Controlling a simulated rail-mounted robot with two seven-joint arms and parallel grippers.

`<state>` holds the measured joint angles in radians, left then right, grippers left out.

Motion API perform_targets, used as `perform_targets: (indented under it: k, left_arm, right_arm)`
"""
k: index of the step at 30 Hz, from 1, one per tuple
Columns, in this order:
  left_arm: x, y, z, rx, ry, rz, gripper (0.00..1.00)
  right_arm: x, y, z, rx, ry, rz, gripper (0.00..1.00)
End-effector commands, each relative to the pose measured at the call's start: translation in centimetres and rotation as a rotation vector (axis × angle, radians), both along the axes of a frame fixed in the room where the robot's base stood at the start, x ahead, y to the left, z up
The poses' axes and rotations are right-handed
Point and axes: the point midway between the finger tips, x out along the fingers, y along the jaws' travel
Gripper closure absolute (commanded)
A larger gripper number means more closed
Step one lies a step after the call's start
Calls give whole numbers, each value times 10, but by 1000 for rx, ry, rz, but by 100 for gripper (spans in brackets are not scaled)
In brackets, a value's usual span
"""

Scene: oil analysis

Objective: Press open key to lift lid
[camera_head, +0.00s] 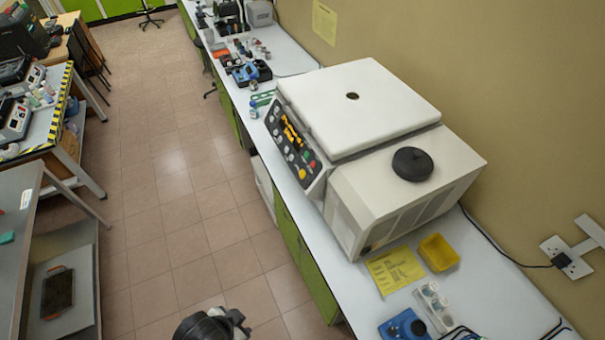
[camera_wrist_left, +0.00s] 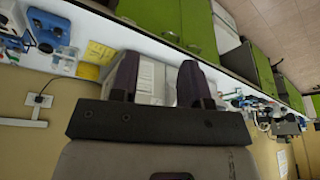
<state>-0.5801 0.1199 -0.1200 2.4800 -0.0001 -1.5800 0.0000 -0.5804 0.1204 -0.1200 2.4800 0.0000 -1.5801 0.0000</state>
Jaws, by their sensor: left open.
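A white benchtop machine stands on the counter, its flat lid (camera_head: 385,112) down and closed. Its angled control panel (camera_head: 292,142) faces the aisle, with an orange display, several round keys and red, green and yellow keys low down. Key labels are too small to read, so I cannot tell which one is the open key. In the left wrist view, which is upside down, my left gripper (camera_wrist_left: 157,72) is open and empty, its two dark fingers in front of the pale machine body. The panel is not clear there. My right gripper is not in view.
A black round knob (camera_head: 412,164) sits on the machine's right section. A yellow sheet (camera_head: 395,270), a yellow tray (camera_head: 438,252) and a blue device (camera_head: 405,326) lie to its right. Bottles and instruments stand beyond its left side. The tiled aisle (camera_head: 170,220) is mostly clear.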

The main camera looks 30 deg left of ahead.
Motion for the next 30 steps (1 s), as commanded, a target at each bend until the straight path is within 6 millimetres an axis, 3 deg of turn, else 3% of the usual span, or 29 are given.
perform_targets:
  k: [10,23,30]
  left_arm:
    - [0,0,0,0,0,0,57]
    - [0,0,0,0,0,0,99]
    - [0,0,0,0,0,0,100]
  right_arm:
    - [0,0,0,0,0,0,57]
    - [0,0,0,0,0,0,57]
    - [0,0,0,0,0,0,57]
